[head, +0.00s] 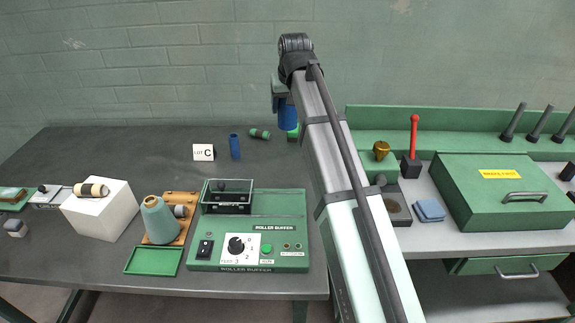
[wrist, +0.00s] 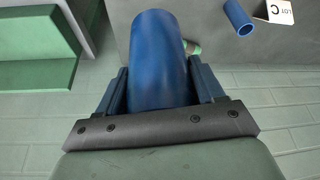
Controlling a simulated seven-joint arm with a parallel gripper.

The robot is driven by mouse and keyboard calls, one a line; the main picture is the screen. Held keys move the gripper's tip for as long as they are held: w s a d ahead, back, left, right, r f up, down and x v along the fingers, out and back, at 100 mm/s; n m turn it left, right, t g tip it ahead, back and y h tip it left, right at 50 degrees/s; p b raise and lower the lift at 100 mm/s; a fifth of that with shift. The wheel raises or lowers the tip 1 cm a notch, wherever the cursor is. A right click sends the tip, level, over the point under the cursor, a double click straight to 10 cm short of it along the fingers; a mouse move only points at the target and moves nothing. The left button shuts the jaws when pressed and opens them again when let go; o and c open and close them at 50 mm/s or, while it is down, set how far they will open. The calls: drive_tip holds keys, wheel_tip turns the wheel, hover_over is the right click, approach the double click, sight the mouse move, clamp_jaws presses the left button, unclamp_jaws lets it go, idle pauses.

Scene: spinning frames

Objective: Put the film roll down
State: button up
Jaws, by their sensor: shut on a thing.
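My gripper (wrist: 160,88) is shut on a smooth blue cylinder, seemingly the film roll (wrist: 155,50). The dark fingers press on its two sides in the wrist view. In the head view my gripper (head: 282,92) hangs from the arm's far end, pointing down, with the blue roll (head: 287,114) upright below it, above the back of the dark table. A green object (head: 293,134) shows just under the roll. I cannot tell the exact gap below the roll. My arm hides part of the table to its right.
A blue tube (head: 234,146) stands beside a LOT C card (head: 204,152); a small green roll (head: 259,133) lies nearby. The green roller buffer (head: 250,235), thread cone (head: 160,222) and white block (head: 103,212) stand in front and left. A green bench (head: 440,115) is right. Dark table (head: 150,150) is bare at back left.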

sight(290, 128)
wheel_tip(290, 128, down, 14)
drive_tip(key=shift+f, duration=0.2)
idle(0.6)
drive_tip(key=shift+f, duration=0.1)
drive_tip(key=o, duration=1.2)
drive_tip(key=v, duration=1.2)
